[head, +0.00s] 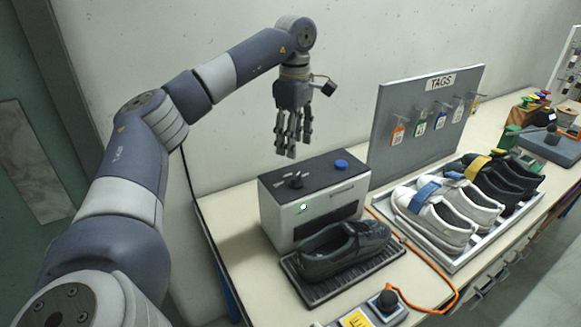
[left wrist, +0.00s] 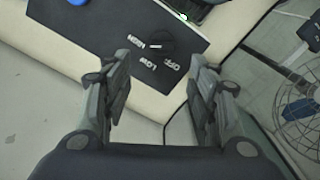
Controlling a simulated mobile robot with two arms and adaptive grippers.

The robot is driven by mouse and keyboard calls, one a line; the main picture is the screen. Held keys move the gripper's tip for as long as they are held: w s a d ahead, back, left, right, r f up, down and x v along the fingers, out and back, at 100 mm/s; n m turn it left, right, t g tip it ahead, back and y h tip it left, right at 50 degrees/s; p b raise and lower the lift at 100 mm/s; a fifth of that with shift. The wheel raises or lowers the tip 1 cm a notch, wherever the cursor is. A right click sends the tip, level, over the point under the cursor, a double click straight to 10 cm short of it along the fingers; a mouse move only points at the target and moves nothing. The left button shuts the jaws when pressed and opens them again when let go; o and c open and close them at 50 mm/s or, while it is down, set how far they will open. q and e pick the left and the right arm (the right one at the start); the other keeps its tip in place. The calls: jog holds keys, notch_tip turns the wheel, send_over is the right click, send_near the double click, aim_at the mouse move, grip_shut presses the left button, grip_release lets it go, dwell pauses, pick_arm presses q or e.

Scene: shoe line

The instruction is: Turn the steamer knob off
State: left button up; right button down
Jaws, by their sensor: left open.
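The steamer (head: 315,198) is a light box with a dark top panel, standing on the bench. Its black knob (head: 295,181) sits on the left of that panel, and a green light glows on the front face below it. In the left wrist view the knob (left wrist: 158,44) shows with the labels HIGH, LOW and OFF around it; which label it points to is hard to tell. My left gripper (head: 292,150) is open and empty, above the knob with its fingers pointing down. The fingers (left wrist: 160,95) are apart from the knob. My right gripper is not in view.
A blue button (head: 341,164) is on the steamer's right. A black shoe (head: 343,248) lies on a dark grate in front. A tray (head: 465,252) of shoes and a TAGS board (head: 425,118) stand to the right. An orange cable (head: 452,300) crosses the bench.

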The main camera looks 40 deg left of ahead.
pick_arm(q)
send_over(296, 176)
notch_tip(296, 176, down, 4)
jog(key=shift+d+f+p, duration=0.15)
jog(key=shift+f+p, duration=0.1)
jog(key=shift+p, duration=0.2)
jog(key=f, duration=0.4)
jog(key=shift+a+p, duration=0.3)
jog(key=shift+a, duration=0.1)
jog(key=shift+d+f, duration=0.2)
jog(key=shift+f, duration=0.05)
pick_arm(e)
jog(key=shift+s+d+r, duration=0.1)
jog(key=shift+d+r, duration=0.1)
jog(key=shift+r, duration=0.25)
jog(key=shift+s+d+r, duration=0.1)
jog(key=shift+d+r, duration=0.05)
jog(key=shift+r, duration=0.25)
pick_arm(q)
jog(key=shift+a, duration=0.1)
jog(key=shift+c, duration=0.3)
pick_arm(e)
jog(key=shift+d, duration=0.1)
pick_arm(q)
jog(key=c, duration=0.9)
jog(key=shift+c, duration=0.5)
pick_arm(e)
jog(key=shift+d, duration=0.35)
